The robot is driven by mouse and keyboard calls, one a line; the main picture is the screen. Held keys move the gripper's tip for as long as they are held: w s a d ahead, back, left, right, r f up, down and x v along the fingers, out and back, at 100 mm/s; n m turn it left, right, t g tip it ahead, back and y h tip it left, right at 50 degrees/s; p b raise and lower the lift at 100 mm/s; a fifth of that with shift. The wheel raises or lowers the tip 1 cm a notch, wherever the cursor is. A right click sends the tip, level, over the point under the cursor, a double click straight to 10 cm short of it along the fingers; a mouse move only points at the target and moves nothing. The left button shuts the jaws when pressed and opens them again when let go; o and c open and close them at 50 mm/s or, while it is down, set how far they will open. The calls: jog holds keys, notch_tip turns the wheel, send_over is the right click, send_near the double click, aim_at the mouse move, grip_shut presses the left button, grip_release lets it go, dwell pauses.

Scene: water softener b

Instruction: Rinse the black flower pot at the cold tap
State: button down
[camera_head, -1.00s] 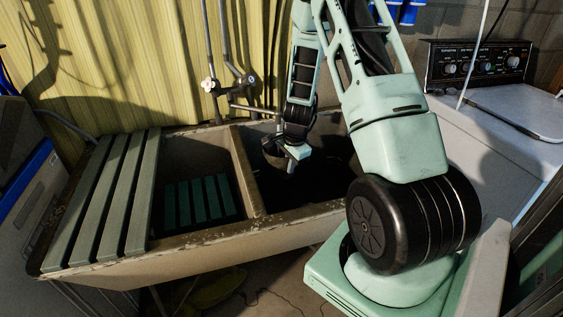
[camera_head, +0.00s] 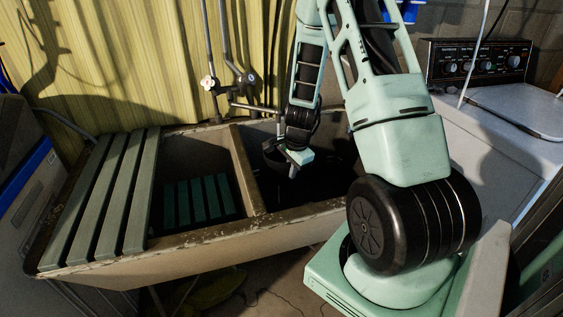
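The black flower pot (camera_head: 272,154) is a dark curved shape in the right basin of the double sink, below the tap's spout (camera_head: 252,108). My gripper (camera_head: 297,157) is at its right side and appears shut on its rim, though the fingers are small and dark here. Much of the pot blends into the shadowed basin. The tap has two handles on the back wall: one with a pale, reddish knob (camera_head: 208,83) at left and a dark one (camera_head: 250,78) at right. No running water can be made out.
The sink (camera_head: 243,170) has a divider between its basins. Green slats (camera_head: 118,190) cover its left end, and more slats (camera_head: 197,198) lie in the left basin. A white washing machine (camera_head: 500,130) stands at right.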

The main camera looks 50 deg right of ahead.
jog(key=a, duration=0.1)
jog(key=s+a, duration=0.1)
jog(key=a, duration=0.1)
jog(key=s+a+b, duration=0.1)
jog(key=shift+s+a, duration=0.2)
jog(key=shift+a, duration=0.05)
dwell(1.3)
jog(key=s+a+r+p, duration=0.2)
jog(key=a+r, duration=0.2)
jog(key=shift+s+a, duration=0.2)
dwell(0.4)
dwell(0.6)
